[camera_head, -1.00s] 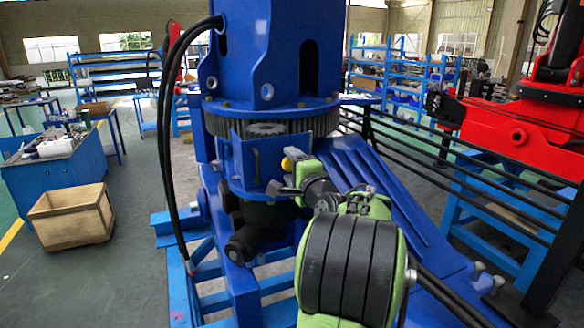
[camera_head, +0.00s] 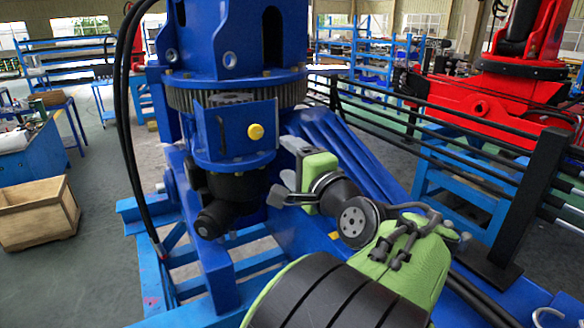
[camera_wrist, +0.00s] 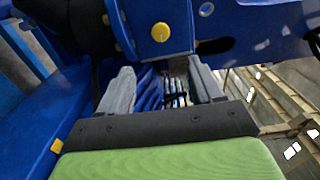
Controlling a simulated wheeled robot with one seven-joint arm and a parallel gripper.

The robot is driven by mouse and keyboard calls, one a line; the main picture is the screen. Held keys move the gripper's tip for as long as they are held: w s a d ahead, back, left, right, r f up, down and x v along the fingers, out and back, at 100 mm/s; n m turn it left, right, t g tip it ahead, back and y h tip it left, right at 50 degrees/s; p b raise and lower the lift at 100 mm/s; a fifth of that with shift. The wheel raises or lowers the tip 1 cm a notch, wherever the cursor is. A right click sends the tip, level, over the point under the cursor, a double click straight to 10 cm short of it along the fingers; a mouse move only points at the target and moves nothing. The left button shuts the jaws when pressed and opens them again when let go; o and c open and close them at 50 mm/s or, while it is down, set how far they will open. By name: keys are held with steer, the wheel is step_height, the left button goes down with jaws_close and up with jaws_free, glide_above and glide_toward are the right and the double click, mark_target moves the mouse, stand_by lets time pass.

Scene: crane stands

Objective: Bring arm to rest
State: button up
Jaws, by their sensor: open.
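My gripper (camera_head: 282,190) is in the middle of the head view, at the end of my green and black arm, which reaches up from the lower right. Its two grey fingers are apart with nothing between them, as the wrist view (camera_wrist: 160,88) also shows. The blue crane stand (camera_head: 235,95) rises just beyond and to the left of the gripper. A yellow round knob (camera_head: 255,132) is on its front plate, up and left of the gripper and apart from it. The knob also shows in the wrist view (camera_wrist: 160,32), above the fingers.
A wooden crate (camera_head: 38,212) stands on the floor at left beside a blue workbench (camera_head: 28,148). Black rails (camera_head: 440,130) run along the right, with a red crane (camera_head: 500,85) behind. Blue beams (camera_head: 215,250) lie below the stand. Open floor lies between crate and stand.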

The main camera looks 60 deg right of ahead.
steer(key=shift+a, duration=0.1)
stand_by(0.5)
steer(key=w+a+f+n+g+y, duration=0.1)
steer(key=w+a+f+n+y, duration=0.25)
steer(key=a, duration=0.25)
steer(key=w+a+f+n+g+y, duration=0.1)
steer(key=w+a+f+n+y, duration=0.15)
steer(key=a+n, duration=0.35)
steer(key=w+a+f+n+g+y, duration=0.1)
steer(key=w+a+f+n+y, duration=0.15)
steer(key=a, duration=0.45)
steer(key=s+a+f+n+g, duration=0.6)
steer(key=s+a+f+n, duration=0.4)
steer(key=s+a+n, duration=0.1)
steer(key=shift+s+a+n+g+y, duration=0.4)
steer(key=shift+a+n, duration=0.3)
steer(key=shift+a, duration=0.2)
